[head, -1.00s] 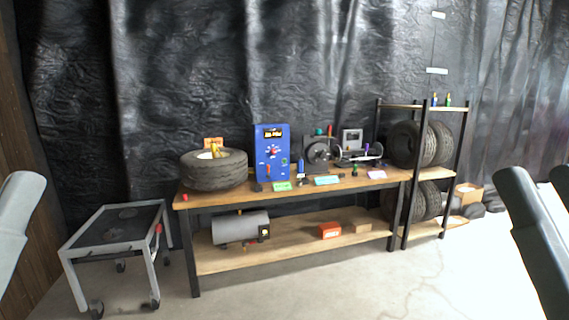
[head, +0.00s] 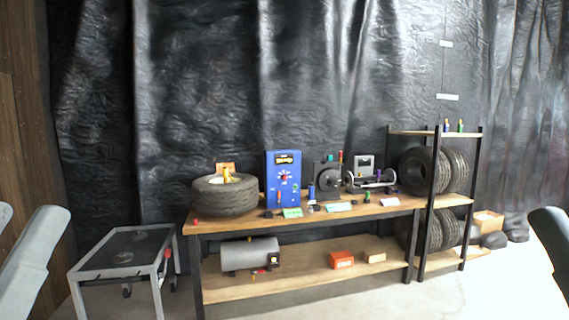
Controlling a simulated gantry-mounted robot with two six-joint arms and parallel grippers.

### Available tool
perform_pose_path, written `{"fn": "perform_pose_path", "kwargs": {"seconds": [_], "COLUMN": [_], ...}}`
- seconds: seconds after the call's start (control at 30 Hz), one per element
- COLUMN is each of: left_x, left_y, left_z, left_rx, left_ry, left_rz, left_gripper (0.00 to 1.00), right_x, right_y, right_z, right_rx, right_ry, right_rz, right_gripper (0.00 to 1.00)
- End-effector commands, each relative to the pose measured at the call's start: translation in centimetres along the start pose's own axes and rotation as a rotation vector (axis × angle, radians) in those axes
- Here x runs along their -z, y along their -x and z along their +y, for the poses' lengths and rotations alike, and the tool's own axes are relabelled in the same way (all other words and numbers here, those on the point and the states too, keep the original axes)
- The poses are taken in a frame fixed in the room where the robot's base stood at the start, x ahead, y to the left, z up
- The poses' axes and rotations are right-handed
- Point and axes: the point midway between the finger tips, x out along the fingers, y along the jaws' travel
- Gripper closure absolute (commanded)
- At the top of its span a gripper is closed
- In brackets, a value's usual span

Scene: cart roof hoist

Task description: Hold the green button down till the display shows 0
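A blue upright panel (head: 272,192) stands on the wooden workbench. It has a dark display (head: 287,159) with yellow digits near its top, too small to read. Below the display is a red and white dial (head: 284,177). A small green spot (head: 296,187) on its lower right looks like a green button, though it is too small to be sure. Nothing touches the panel. Only pale and dark links of my arms show at the left and right edges; both grippers are out of view, far from the panel.
The workbench (head: 240,227) also bears a tyre (head: 224,198), several small devices and cards. A grey cart (head: 90,272) stands at its left, a tyre rack (head: 430,204) at its right. A grey tank (head: 249,253) lies on the lower shelf. The floor in front is clear.

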Motion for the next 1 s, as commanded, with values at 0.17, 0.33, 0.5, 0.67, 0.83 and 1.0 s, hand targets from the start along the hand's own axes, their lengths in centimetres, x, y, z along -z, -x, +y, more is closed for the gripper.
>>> {"fn": "perform_pose_path", "kwargs": {"seconds": [0.17, 0.33, 0.5, 0.67, 0.83, 1.0], "left_x": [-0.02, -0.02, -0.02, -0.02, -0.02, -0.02], "left_y": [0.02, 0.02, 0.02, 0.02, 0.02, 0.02], "left_z": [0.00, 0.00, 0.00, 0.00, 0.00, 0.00], "left_rx": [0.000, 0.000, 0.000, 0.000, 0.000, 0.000], "left_ry": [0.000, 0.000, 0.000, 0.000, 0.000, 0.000], "left_rz": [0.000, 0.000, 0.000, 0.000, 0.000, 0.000], "left_gripper": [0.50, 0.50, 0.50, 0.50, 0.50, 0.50], "right_x": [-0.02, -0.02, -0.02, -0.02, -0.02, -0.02], "right_y": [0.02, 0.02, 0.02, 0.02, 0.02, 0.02], "right_z": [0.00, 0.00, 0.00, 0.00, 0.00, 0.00], "right_rx": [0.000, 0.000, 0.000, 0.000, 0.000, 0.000], "right_ry": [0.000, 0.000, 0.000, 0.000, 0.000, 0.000], "right_rz": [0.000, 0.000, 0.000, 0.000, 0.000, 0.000], "right_gripper": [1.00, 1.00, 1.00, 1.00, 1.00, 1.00]}}
